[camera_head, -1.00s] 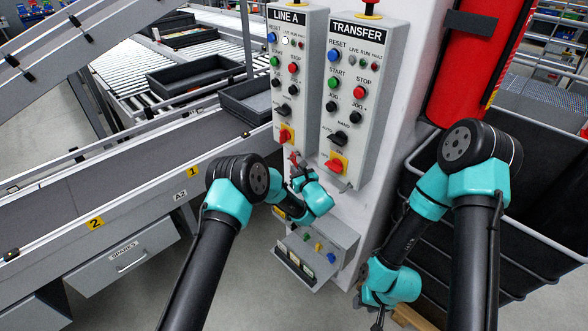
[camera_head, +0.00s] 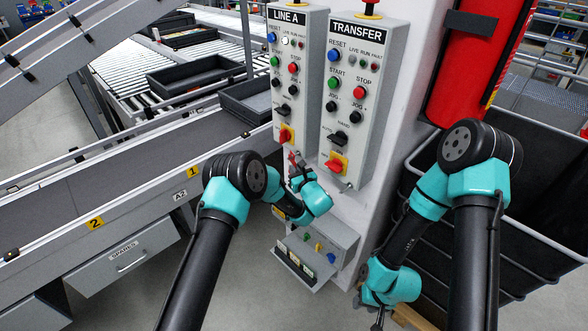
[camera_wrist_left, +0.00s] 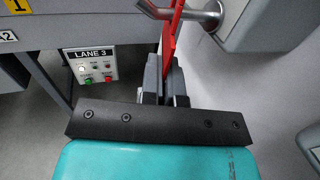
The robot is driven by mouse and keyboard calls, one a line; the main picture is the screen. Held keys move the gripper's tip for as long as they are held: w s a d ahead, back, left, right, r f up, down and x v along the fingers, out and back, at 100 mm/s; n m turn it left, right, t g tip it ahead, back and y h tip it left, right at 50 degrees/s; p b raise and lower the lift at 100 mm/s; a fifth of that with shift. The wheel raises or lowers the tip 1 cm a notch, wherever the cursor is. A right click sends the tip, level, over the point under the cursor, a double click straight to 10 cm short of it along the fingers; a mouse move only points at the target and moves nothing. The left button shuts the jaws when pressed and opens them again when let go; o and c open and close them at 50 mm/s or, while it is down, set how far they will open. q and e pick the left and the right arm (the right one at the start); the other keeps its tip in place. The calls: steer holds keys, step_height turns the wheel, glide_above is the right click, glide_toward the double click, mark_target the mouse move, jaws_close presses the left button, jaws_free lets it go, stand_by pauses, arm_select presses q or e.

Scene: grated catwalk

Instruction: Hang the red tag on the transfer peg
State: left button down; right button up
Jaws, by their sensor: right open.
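The red tag (camera_wrist_left: 170,42) is seen nearly edge-on in the left wrist view, its lower end between my left gripper's fingers (camera_wrist_left: 167,82). In the head view the tag (camera_head: 292,160) is small, just below the LINE A box. My left gripper (camera_head: 297,172) is shut on it. A grey metal peg (camera_wrist_left: 155,10) sticks out from a box at the top of the wrist view and meets or overlaps the tag; I cannot tell whether the tag is around it. Below the TRANSFER box (camera_head: 356,100) a small peg (camera_head: 346,187) shows. My right gripper (camera_head: 378,320) is open, low and empty.
The LINE A box (camera_head: 290,75) stands left of the TRANSFER box on a white column. A lower control box (camera_head: 318,250) sits under my left gripper. The conveyor (camera_head: 100,200) runs along the left. A dark bin (camera_head: 500,215) stands at the right.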

arm_select(q)
steer(key=shift+s+a, duration=0.35)
steer(key=shift+s+a+r, duration=0.45)
steer(key=shift+s+a, duration=0.25)
steer(key=shift+a, duration=0.05)
stand_by(0.8)
steer(key=shift+s+a, duration=1.5)
steer(key=shift+a, duration=0.1)
stand_by(1.0)
